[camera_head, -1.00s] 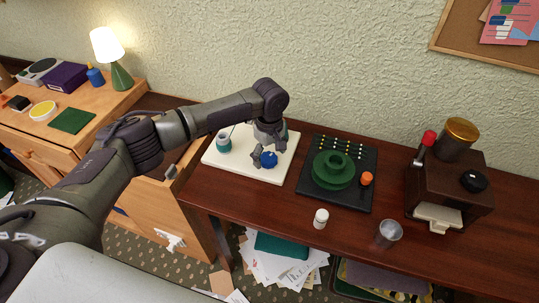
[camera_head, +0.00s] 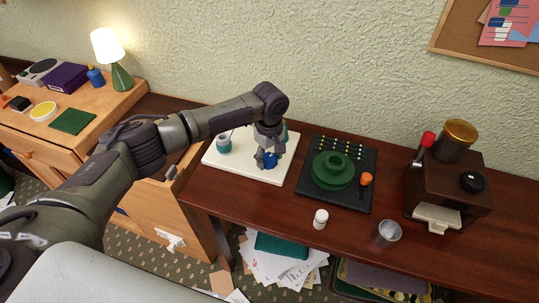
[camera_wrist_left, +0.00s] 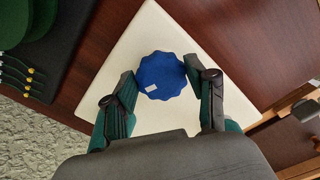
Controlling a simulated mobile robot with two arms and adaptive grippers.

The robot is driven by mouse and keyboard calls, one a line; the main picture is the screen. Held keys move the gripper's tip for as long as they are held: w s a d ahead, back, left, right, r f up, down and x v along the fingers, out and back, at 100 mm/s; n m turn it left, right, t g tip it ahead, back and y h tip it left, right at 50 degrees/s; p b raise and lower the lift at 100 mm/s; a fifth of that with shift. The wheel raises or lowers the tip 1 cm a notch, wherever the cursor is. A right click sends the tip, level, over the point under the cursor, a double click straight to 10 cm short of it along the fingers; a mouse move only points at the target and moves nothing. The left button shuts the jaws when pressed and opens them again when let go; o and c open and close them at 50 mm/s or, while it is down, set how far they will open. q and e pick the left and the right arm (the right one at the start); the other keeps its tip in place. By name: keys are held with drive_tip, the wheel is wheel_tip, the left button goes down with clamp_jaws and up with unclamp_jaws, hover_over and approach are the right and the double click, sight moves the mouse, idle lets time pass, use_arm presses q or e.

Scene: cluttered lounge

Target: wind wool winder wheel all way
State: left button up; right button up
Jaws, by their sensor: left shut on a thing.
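A blue scalloped wheel (camera_head: 270,160) sits on a white board (camera_head: 232,168) on the dark wooden table. In the left wrist view the blue wheel (camera_wrist_left: 161,76) shows from above, with a small pale mark on it. My left gripper (camera_head: 270,156) comes down over it from above. Its two fingers (camera_wrist_left: 160,80) are shut on opposite sides of the wheel's rim. A teal and grey cylinder (camera_head: 224,144) stands on the same board, to the left. What lies under the wheel is hidden. My right gripper is not in view.
To the right is a black board (camera_head: 345,200) with a green stepped disc (camera_head: 333,172) and an orange knob (camera_head: 366,179). A small white bottle (camera_head: 320,219), a clear cup (camera_head: 388,234) and a brown box device (camera_head: 440,190) stand further right. A lamp (camera_head: 108,46) stands on the left desk.

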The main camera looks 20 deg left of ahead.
use_arm(q)
drive_tip(key=m+p, duration=0.1)
drive_tip(key=p, duration=0.2)
drive_tip(key=m+p, duration=0.2)
drive_tip(key=p, duration=0.2)
drive_tip(key=shift+s+r, duration=0.15)
drive_tip(key=shift+r, duration=0.2)
drive_tip(key=shift+f+m+p, duration=0.15)
drive_tip(key=shift+m+p, duration=0.35)
drive_tip(key=m+p, duration=0.1)
drive_tip(key=m, duration=0.2)
drive_tip(key=shift+a+f+m, duration=0.1)
drive_tip(key=shift+f+m, duration=0.05)
drive_tip(key=shift+m, duration=0.15)
drive_tip(key=m, duration=0.4)
drive_tip(key=shift+a+m+p, duration=0.15)
drive_tip(key=shift+m+p, duration=0.15)
drive_tip(key=shift+p, duration=0.05)
drive_tip(key=m, duration=0.4)
drive_tip(key=shift+a, duration=0.1)
drive_tip(key=shift+w+m, duration=0.2)
drive_tip(key=shift+m, duration=2.5)
